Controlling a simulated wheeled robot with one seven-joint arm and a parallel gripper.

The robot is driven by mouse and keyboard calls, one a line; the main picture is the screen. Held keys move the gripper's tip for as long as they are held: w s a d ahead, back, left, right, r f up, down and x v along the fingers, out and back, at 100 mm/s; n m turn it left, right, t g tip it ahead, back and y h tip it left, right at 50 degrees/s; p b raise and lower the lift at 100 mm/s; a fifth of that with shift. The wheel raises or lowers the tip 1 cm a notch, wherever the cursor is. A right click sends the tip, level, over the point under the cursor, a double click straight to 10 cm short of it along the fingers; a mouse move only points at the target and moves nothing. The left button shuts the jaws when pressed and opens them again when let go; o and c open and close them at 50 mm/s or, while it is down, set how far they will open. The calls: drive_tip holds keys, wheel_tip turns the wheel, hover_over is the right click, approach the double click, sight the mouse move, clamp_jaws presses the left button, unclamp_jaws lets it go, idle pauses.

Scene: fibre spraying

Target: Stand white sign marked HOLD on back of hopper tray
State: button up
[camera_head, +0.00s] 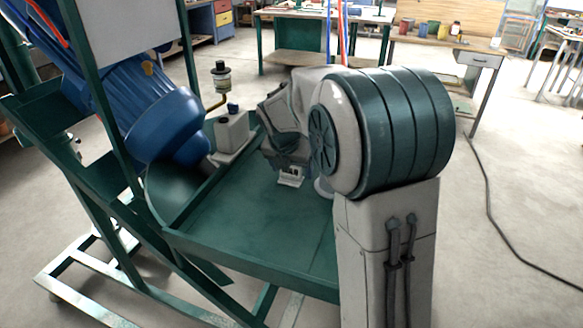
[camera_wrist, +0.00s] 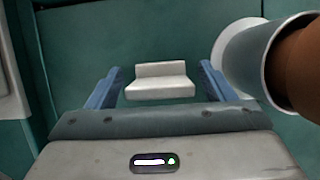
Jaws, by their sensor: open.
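The small white sign (camera_head: 290,178) is on the green hopper tray (camera_head: 235,225), just below my gripper (camera_head: 287,160) in the head view. Dark marks show on its face there, too small to read. In the wrist view the sign (camera_wrist: 161,88) is a white L-shaped piece with a flat foot and a raised plate, with no lettering visible. My gripper (camera_wrist: 161,74) is open, with one blue finger at each side of the sign and a gap at both sides. Whether the fingers reach down to its height is unclear.
A grey block (camera_head: 232,133) with a bottle-topped pipe (camera_head: 221,78) is at the tray's back left, beside a blue motor (camera_head: 165,122). The tray's front area is bare.

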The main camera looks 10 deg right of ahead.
drive_tip(key=v, duration=1.2)
